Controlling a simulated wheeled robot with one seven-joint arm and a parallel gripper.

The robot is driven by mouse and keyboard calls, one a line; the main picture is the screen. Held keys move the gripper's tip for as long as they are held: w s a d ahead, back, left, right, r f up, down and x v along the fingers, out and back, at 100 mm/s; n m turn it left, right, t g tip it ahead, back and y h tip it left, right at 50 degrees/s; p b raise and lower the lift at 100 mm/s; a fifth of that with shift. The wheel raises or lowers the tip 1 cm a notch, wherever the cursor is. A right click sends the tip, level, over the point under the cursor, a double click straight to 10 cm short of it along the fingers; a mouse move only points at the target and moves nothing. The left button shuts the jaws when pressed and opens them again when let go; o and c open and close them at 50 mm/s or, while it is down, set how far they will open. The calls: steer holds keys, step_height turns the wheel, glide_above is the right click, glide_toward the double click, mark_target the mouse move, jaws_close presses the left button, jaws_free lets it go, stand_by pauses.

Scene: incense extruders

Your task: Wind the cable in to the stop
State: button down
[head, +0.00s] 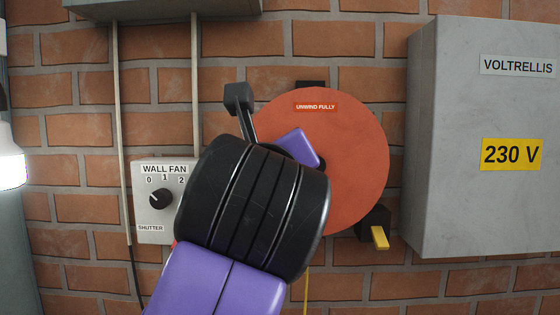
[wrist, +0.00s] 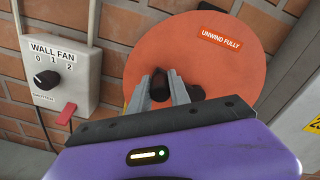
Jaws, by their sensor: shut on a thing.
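The cable reel is a flat orange disc (head: 350,130) on the brick wall, with an "UNWIND FULLY" label (head: 315,106) at its top. The disc also shows in the wrist view (wrist: 215,65). My gripper (wrist: 160,86) is shut on a dark crank handle (wrist: 160,82), left of the dark hub (wrist: 196,92). In the head view my wrist hides the handle and the disc's lower left. A yellow cable end (head: 380,238) sticks out of a black block (head: 372,220) at the disc's lower right. A thin yellow cable (head: 306,288) hangs below.
A wall fan switch box (head: 150,222) with a black knob (head: 161,198) is close on the left; a red lever (wrist: 66,113) shows on it in the wrist view. A large grey "230 V" cabinet (head: 470,210) juts out on the right. A lit lamp (head: 10,165) is far left.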

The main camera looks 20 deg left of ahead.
steer(key=c, duration=1.2)
jaws_free()
steer(key=v, duration=0.7)
steer(key=shift+s+b, duration=0.4)
steer(key=shift+b, duration=0.05)
steer(key=shift+d+r, duration=0.1)
steer(key=shift+d, duration=0.05)
